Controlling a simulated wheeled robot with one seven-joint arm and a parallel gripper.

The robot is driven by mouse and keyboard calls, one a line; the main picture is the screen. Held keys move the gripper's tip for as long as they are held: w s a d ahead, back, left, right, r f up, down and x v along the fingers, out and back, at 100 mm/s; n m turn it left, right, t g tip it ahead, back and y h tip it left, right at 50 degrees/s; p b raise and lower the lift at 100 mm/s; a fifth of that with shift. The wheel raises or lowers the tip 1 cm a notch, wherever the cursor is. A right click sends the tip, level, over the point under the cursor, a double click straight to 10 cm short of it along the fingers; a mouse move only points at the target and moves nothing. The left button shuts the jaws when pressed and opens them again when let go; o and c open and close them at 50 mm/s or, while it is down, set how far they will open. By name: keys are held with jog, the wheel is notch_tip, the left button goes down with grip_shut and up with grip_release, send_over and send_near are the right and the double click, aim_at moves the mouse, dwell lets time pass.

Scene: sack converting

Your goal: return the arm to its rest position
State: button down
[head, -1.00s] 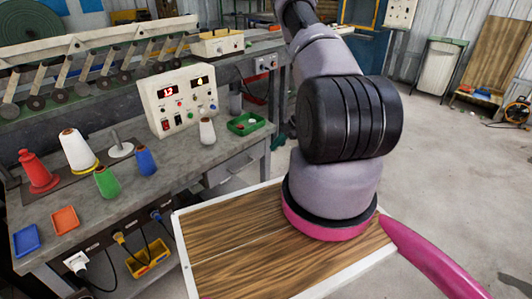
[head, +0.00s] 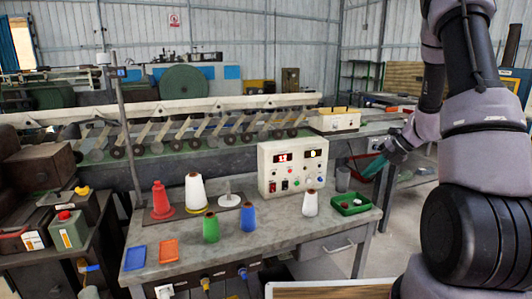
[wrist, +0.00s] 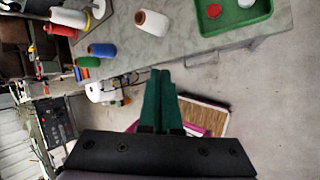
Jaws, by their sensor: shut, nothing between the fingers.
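My arm rises at the right side of the head view, bent at the elbow. My gripper (head: 378,167) is at its far end, beyond the right end of the grey workbench (head: 330,240). In the wrist view the two green fingers of my gripper (wrist: 161,75) lie side by side, shut with nothing between them. The fingers point toward the bench edge and are apart from everything on it.
On the bench stand a control box (head: 292,168), a red cone (head: 161,200), white cone (head: 195,191), green spool (head: 210,228), blue spool (head: 248,217), white spool (head: 310,203) and green tray (head: 350,204). Bare floor (wrist: 275,90) lies beside the bench.

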jog(key=s+a+r+n+h, duration=0.1)
jog(key=s+a+r+n, duration=0.4)
jog(key=r+n, duration=0.45)
jog(key=s+a+r+n+h, duration=0.1)
jog(key=s+a+r+n, duration=0.3)
jog(key=s+r+n, duration=0.5)
jog(key=s+a+r+n+t+h, duration=0.1)
jog(key=s+r+n+t+h, duration=0.1)
jog(key=s+r+n, duration=0.7)
jog(key=s+n+t, duration=0.1)
jog(key=s+n, duration=0.1)
jog(key=n, duration=0.3)
jog(key=shift+s+a+r+t+h, duration=0.15)
jog(key=shift+a+r+t+h, duration=0.15)
jog(key=shift+t+h, duration=0.1)
